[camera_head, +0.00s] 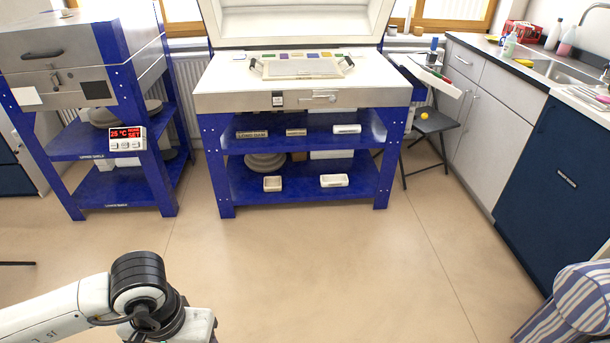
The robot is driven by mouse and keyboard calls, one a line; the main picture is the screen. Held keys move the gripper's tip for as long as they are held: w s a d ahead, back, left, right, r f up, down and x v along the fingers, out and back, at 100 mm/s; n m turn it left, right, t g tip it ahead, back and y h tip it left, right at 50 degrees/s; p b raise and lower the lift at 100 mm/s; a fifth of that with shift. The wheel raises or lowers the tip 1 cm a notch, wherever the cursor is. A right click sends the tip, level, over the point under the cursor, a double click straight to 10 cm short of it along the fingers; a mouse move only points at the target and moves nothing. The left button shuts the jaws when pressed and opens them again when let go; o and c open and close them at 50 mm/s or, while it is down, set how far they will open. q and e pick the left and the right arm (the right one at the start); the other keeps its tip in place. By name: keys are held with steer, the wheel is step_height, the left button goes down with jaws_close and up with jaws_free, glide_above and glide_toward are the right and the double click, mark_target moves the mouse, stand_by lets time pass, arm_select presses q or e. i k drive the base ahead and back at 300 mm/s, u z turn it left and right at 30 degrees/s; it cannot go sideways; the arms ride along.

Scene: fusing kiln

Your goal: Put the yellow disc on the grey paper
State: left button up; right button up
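The blue-legged kiln (212,100) stands open at the back centre, its lid raised. On its bed lies a pale shallow tray or board (300,68) with dark handles; whether it holds the grey paper is too small to tell. Small coloured pieces line the bed's back edge, and the yellow disc cannot be singled out among them. A small round yellow-orange thing (424,116) shows on the dark chair at the right; I cannot tell if it is the disc. My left arm enters at the lower left, its gripper fingers out of frame. My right gripper is not in view.
A second blue-framed kiln (115,75) stands left, with a red temperature display. A sink counter (480,60) and dark blue cabinet (555,180) line the right. Striped cloth (575,305) is at the lower right. The floor (330,270) before the kiln is clear.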

mark_target(302, 67)
steer(key=z, duration=0.3)
steer(key=i, duration=2.05)
steer(key=z, duration=0.1)
